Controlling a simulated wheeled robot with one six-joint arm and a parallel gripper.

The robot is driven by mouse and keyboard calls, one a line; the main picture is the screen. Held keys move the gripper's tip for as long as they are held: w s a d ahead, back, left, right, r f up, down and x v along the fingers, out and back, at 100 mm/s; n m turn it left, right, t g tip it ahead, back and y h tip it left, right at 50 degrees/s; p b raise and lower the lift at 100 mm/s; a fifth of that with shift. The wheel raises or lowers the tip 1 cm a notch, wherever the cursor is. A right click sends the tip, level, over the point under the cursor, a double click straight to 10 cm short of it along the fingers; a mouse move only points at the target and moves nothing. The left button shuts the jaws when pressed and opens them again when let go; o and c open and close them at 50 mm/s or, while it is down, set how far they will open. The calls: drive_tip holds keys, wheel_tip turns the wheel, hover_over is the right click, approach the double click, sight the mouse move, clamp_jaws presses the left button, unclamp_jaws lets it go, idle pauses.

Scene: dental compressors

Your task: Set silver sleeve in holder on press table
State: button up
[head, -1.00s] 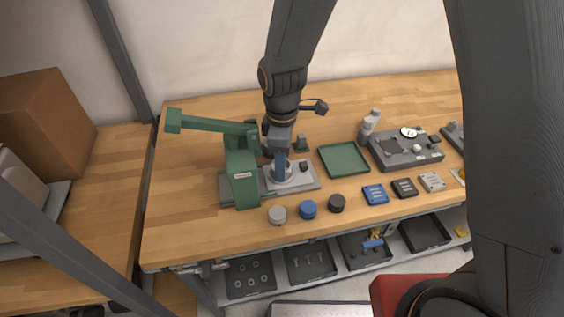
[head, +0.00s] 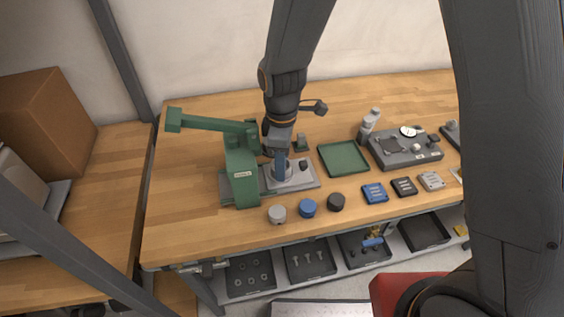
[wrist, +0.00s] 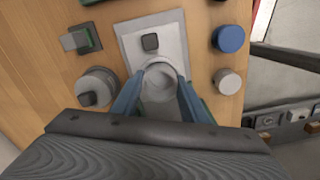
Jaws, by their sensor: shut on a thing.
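The green press (head: 241,170) stands at the left of the bench, with its light grey press table (head: 307,177) to its right. The table also shows in the wrist view (wrist: 131,43). My gripper (head: 281,175) points down over the table. Its blue fingers, in the wrist view (wrist: 158,76), are shut on the round silver sleeve (wrist: 160,86). The sleeve is at the round holder area of the table. The fingers and sleeve hide most of the holder, so I cannot tell how deep the sleeve sits.
Grey (head: 277,214), blue (head: 307,208) and black (head: 336,202) round pieces line the bench in front of the press. A green tray (head: 343,158) lies right of it. A grey fixture (head: 405,149) and a bottle (head: 369,125) stand farther right.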

drive_tip(key=shift+s+f, duration=0.1)
drive_tip(key=shift+f, duration=0.15)
